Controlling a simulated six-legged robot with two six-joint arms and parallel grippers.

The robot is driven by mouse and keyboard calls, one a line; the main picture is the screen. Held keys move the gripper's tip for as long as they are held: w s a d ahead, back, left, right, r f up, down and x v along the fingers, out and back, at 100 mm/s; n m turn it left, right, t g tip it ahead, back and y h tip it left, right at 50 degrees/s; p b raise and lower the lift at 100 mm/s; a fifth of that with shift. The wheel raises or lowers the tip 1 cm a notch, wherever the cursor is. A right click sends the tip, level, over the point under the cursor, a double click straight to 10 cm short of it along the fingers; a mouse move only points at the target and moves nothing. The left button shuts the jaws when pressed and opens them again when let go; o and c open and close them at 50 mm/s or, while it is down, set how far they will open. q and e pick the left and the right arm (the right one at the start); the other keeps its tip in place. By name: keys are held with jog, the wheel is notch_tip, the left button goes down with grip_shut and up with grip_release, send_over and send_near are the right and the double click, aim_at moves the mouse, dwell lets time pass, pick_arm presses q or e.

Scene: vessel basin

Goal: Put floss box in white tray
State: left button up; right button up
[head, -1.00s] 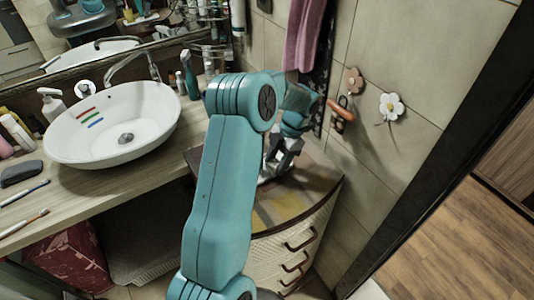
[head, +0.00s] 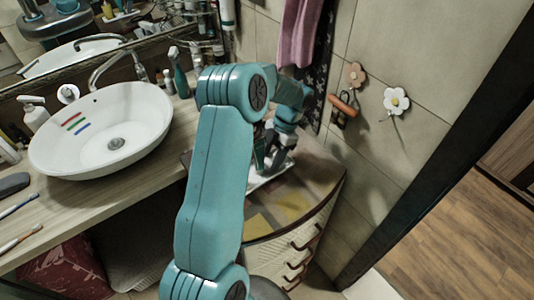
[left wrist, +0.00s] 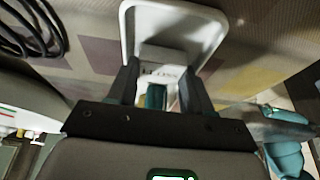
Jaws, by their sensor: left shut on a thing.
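My left gripper (head: 268,165) is at the curved cabinet top, partly hidden behind my own arm in the head view. In the left wrist view its two fingers (left wrist: 163,82) are shut on the floss box (left wrist: 160,72), a small pale box with lettering and a teal part (left wrist: 155,96). The white tray (left wrist: 205,28), with a rounded raised rim, lies just beyond the fingertips. The box appears over the tray's near part; whether it touches the tray I cannot tell. A strip of the tray (head: 262,183) shows below the gripper in the head view. My right gripper is not in view.
The cabinet top (head: 315,178) is bare to the right of the tray, up to the tiled wall. A white basin (head: 103,130) stands on the wooden counter at left. Bottles (head: 180,75) stand behind it. Dark cables (left wrist: 30,30) show in the left wrist view.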

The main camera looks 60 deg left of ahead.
pick_arm(q)
jog(key=shift+s+a+f, duration=0.15)
jog(key=shift+s+a, duration=0.05)
jog(key=shift+d, duration=0.3)
jog(key=shift+w+d, duration=0.25)
jog(key=shift+f, duration=0.1)
jog(key=o, duration=0.7)
jog(key=shift+a, duration=0.2)
jog(key=shift+s+a, duration=0.15)
jog(key=shift+d, duration=0.25)
jog(key=shift+d+r, duration=0.1)
jog(key=shift+r, duration=0.3)
jog(key=shift+w+r, duration=0.2)
jog(key=shift+w, duration=0.2)
jog(key=shift+b+v, duration=0.85)
jog(key=shift+v, duration=4.7)
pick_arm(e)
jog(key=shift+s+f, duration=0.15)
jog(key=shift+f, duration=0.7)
